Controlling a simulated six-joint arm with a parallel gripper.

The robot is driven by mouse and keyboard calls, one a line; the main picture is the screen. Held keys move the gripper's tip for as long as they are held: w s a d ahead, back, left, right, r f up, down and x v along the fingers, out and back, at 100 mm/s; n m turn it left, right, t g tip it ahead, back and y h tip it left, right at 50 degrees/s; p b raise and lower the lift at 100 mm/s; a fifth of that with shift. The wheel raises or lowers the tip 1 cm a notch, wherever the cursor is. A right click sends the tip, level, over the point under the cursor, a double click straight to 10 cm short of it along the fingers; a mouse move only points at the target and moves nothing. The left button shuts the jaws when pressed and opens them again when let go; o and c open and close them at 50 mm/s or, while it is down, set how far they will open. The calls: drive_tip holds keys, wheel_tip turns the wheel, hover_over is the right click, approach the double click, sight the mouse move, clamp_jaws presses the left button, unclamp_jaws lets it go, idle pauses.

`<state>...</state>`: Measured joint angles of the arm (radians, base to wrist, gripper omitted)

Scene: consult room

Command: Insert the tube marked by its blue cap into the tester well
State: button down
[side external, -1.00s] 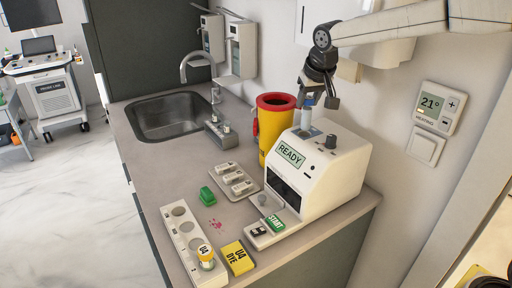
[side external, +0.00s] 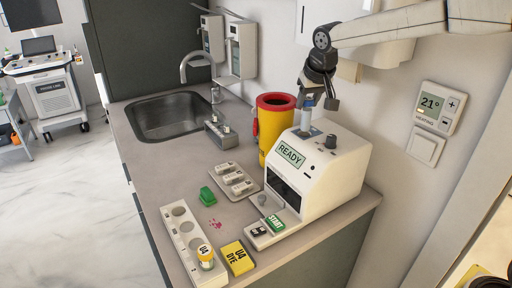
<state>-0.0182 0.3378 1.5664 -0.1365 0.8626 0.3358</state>
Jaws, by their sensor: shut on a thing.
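The tester (side external: 322,180) is a white machine with a green READY screen, near the right end of the counter. Its well (side external: 306,132) is at a dark patch on the top. My gripper (side external: 318,98) is above the tester's top, pointing down. It is shut on the tube (side external: 306,118), which hangs upright below the jaws, with its blue cap (side external: 309,101) between them. The tube's lower end is at or just above the well; I cannot tell whether it has entered.
A yellow bin with a red rim (side external: 276,98) stands close behind the tester. A white rack (side external: 184,238) with a yellow-capped vial, a yellow dye box (side external: 238,257) and a tray of cassettes (side external: 233,182) are in front.

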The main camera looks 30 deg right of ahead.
sight(305, 131)
drive_tip(key=shift+f, duration=2.45)
drive_tip(key=shift+c, duration=1)
unclamp_jaws()
drive_tip(key=shift+r, duration=0.1)
drive_tip(key=shift+v, duration=3.8)
drive_tip(key=shift+s, duration=0.1)
